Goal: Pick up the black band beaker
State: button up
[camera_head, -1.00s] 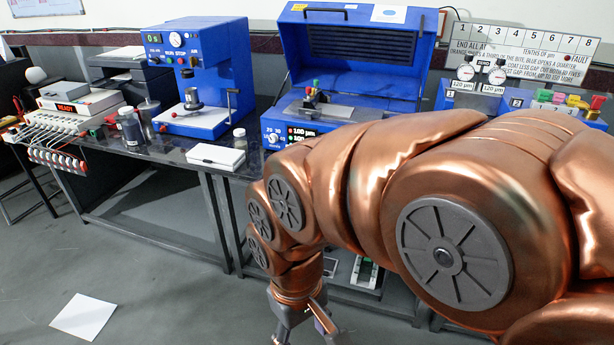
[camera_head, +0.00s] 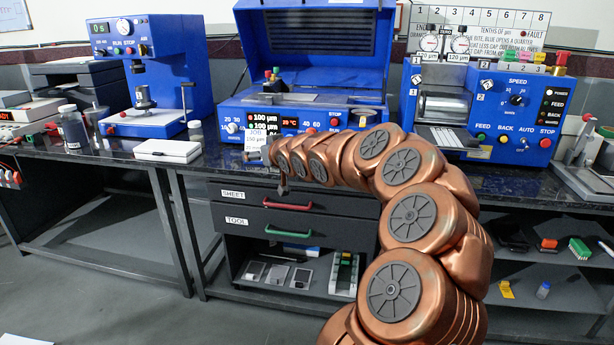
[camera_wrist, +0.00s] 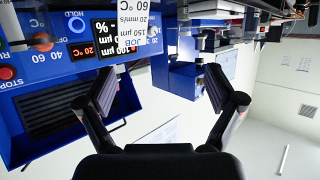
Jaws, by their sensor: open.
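I cannot pick out a beaker with a black band for certain in either view. Several small containers stand on the left bench in the head view: a clear white-capped jar with dark contents (camera_head: 73,130), a grey cylinder (camera_head: 98,120) and a small pale-capped jar (camera_head: 196,131). My gripper (camera_wrist: 160,90) is open, with nothing between its two spread fingers in the wrist view. In the head view my arm reaches toward the front of the middle blue machine, and the gripper is small and mostly hidden at the arm's end.
The middle blue machine (camera_head: 330,112) stands behind my arm's end, with a white job card (camera_head: 255,140) at its front. A white box (camera_head: 168,150) lies to the left. Drawers (camera_head: 290,203) sit below the bench. A blue feeder (camera_head: 515,110) stands right. The wrist picture is upside down.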

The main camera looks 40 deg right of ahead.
jog(key=s+d+f+t+h+b, duration=0.1)
jog(key=d+f+b, duration=0.1)
jog(key=d, duration=0.4)
jog(key=s+d+f+t+h+b, duration=0.1)
jog(key=d+f+b, duration=0.1)
jog(key=d, duration=0.3)
jog(key=s+d+f+m+t+h+b, duration=0.1)
jog(key=d+f+b, duration=0.1)
jog(key=d+f, duration=0.2)
jog(key=shift+d+f+b, duration=0.2)
jog(key=shift+d, duration=0.5)
jog(key=shift+d+f+b, duration=0.15)
jog(key=shift+d, duration=0.5)
jog(key=shift+d+f, duration=0.1)
jog(key=shift+d, duration=0.15)
jog(key=shift+r+b+x, duration=0.2)
jog(key=shift+x, duration=1.65)
jog(key=shift+r+b+x, duration=0.15)
jog(key=shift+r+x, duration=0.1)
jog(key=shift+x, duration=1.55)
jog(key=shift+w+a, duration=0.1)
jog(key=shift+a, duration=0.05)
jog(key=shift+c, duration=0.5)
jog(key=c, duration=1.2)
jog(key=shift+r+p, duration=0.3)
jog(key=shift+p, duration=0.05)
